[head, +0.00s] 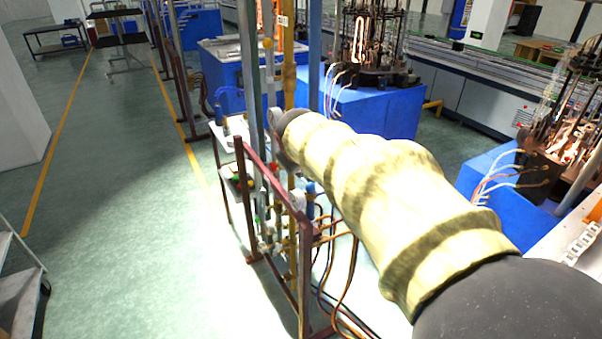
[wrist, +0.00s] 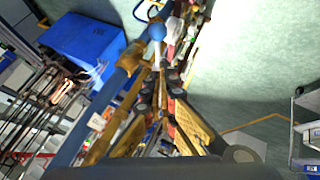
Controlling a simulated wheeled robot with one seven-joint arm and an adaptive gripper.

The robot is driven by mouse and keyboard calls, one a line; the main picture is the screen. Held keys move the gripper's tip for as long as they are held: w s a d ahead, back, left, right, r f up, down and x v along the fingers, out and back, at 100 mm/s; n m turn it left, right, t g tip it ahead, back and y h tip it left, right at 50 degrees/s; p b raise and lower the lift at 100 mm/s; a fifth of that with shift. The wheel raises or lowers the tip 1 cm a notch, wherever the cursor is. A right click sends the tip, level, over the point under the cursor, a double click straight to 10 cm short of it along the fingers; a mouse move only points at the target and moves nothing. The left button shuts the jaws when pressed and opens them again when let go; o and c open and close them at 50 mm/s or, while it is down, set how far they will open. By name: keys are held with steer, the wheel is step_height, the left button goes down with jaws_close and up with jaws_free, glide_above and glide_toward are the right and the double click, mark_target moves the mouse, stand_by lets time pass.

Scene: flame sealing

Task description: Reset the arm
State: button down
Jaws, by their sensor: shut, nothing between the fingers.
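My arm, in a padded cream cover, reaches in the head view from the lower right to the middle, over a rack of pipes. Its dark wrist end (head: 290,124) is beside the upright pipes. The fingers are hidden there. In the wrist view my gripper (wrist: 162,68) shows as dark jointed fingers that come together near the middle. It is shut and holds nothing. A blue pipe and yellow pipes lie close behind the fingers in that view; I cannot tell whether they touch.
A dark red pipe frame (head: 270,178) with valves and hoses stands below my arm. Blue machine bases (head: 375,108) with burners are behind and to the right. A blue box (wrist: 85,45) shows in the wrist view. The green floor (head: 120,220) at left is open.

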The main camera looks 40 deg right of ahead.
steer(key=v, duration=0.7)
steer(key=shift+s+p, duration=0.3)
steer(key=shift+s, duration=0.05)
steer(key=shift+f, duration=0.15)
steer(key=s+a+f+y+b, duration=0.1)
steer(key=s+a+f, duration=0.3)
steer(key=a, duration=0.4)
steer(key=s+a+f+y+b, duration=0.1)
steer(key=s+a+f+y, duration=0.1)
steer(key=s+a+f, duration=0.3)
steer(key=s+a+f+y+b, duration=0.1)
steer(key=s+a+f, duration=0.4)
steer(key=a, duration=0.6)
steer(key=shift+s+a+g+y+b, duration=0.3)
steer(key=shift+s+a+y+b, duration=0.1)
steer(key=shift+s+y, duration=0.4)
